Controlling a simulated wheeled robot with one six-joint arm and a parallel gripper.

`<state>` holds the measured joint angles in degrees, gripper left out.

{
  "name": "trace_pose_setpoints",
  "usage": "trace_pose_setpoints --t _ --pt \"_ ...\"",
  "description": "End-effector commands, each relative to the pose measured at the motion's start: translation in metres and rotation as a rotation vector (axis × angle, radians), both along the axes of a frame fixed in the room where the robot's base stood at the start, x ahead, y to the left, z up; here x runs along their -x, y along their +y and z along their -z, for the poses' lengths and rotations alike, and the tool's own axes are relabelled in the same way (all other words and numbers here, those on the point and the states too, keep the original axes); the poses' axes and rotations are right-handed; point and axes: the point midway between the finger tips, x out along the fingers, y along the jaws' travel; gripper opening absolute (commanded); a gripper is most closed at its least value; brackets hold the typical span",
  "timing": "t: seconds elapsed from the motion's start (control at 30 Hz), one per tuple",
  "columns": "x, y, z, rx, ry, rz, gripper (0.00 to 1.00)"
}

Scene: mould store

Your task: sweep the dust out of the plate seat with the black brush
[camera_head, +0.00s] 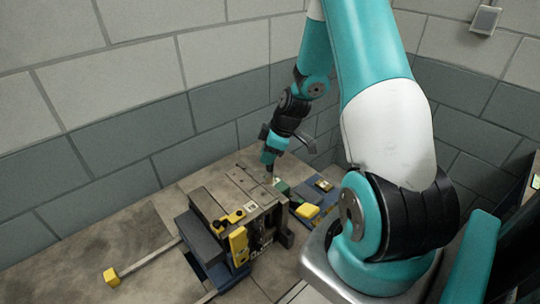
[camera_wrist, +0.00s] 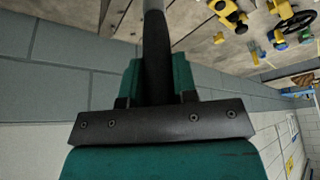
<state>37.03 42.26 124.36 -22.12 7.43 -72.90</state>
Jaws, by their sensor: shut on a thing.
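My gripper (camera_wrist: 156,85) is shut on a dark rod-like handle (camera_wrist: 156,40) in the wrist view. It looks like the black brush. The handle runs up out of the picture, so no bristles show there. In the head view my gripper (camera_head: 269,168) is small, pointing down above the back of the grey mould block (camera_head: 225,188). I cannot tell whether the brush touches anything. The block has a flat grey top, and yellow clamps (camera_head: 239,245) on its front. I cannot make out the plate seat or any dust in it for certain.
A blue tray (camera_head: 325,185) with a yellow block (camera_head: 307,211) lies right of the mould. A bar with a yellow end (camera_head: 111,277) sticks out to the left. Block walls stand close behind. The wrist view shows yellow parts (camera_wrist: 229,14) and a black handwheel (camera_wrist: 298,20).

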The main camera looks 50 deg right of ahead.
Motion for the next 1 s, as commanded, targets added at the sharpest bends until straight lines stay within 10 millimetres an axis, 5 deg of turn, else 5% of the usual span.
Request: trace_pose_setpoints --t 0.37,1.0 --pt "-0.003 0.008 -0.034 0.0 0.0 -0.012 0.03" --pt "-0.002 0.005 -0.034 0.0 0.0 -0.007 0.03"
